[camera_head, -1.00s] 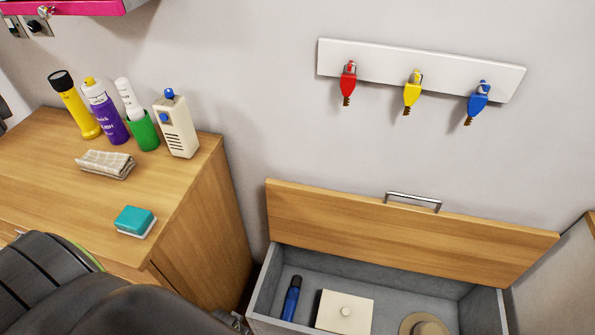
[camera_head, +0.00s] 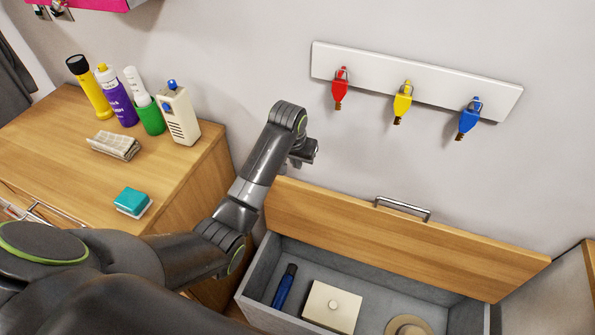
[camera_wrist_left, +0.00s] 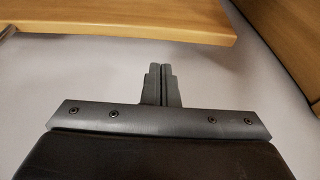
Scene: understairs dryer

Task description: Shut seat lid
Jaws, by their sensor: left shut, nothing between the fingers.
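The wooden seat lid (camera_head: 400,240) stands raised at the back of the open grey-lined seat box (camera_head: 257,275), with a metal handle (camera_head: 403,208) on its upper edge. Inside the box are a blue cylinder (camera_head: 285,288), a cream box with a knob (camera_head: 332,306) and a round tan item (camera_head: 408,326). My left gripper (camera_head: 312,150) is above the lid's left end, in front of the wall and apart from the lid. In the left wrist view the gripper (camera_wrist_left: 161,72) is shut and empty, with a wooden panel edge (camera_wrist_left: 130,37) beyond it. My right gripper is not in view.
A wooden cabinet (camera_head: 190,190) at the left bears a torch, bottles, a white device (camera_head: 180,115), a folded cloth and a teal sponge (camera_head: 133,201). Red, yellow and blue keys hang from a white wall rack (camera_head: 420,85). The wall above the lid is otherwise clear.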

